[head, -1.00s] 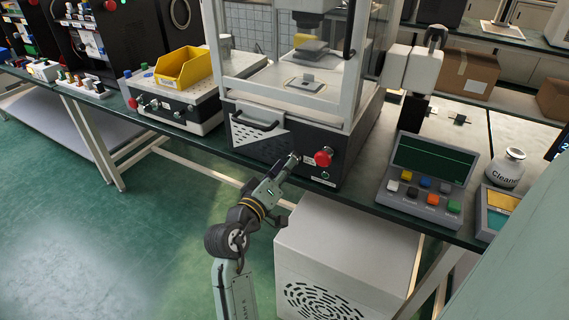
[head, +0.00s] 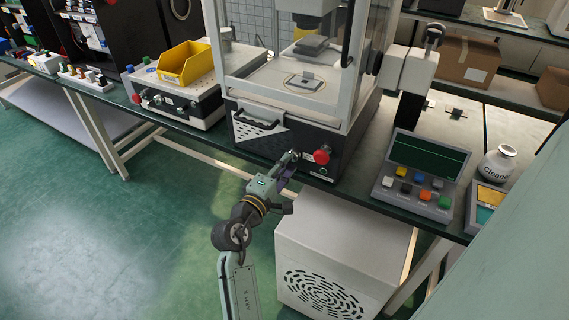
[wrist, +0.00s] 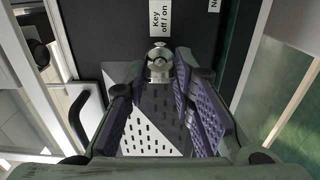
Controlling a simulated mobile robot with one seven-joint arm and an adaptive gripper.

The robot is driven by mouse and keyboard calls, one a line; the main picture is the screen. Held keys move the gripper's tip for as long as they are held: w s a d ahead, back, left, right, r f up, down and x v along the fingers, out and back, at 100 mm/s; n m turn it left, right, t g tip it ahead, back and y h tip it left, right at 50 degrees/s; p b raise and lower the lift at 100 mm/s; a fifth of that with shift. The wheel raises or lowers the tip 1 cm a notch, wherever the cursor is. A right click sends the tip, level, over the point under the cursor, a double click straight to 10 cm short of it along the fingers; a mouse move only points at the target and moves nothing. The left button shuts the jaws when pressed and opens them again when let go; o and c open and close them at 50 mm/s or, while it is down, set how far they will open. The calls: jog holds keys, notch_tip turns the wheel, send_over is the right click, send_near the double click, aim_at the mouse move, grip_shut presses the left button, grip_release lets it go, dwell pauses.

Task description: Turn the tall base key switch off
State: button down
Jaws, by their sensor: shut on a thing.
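The key switch (wrist: 159,62) is a small round metal piece on the dark front panel of the tall machine's base. It sits between my fingertips in the wrist view, under a white label (wrist: 161,18) reading "Key off / on". My gripper (wrist: 160,70) has purple ribbed finger pads and is shut on the key switch. In the head view my gripper (head: 290,160) reaches up to the panel, left of the red knob, and mostly hides the switch. I cannot tell which position the key points to.
A red mushroom button (head: 322,156) is close to the right of my gripper. A black handle (head: 256,121) is on the panel to the left. A white cabinet (head: 340,235) stands below the bench edge. A button console (head: 425,165) is on the bench to the right.

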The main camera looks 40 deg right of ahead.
dwell(0.5)
jog(key=c, duration=1.4)
grip_release()
jog(key=shift+o, duration=0.2)
jog(key=v, duration=1.2)
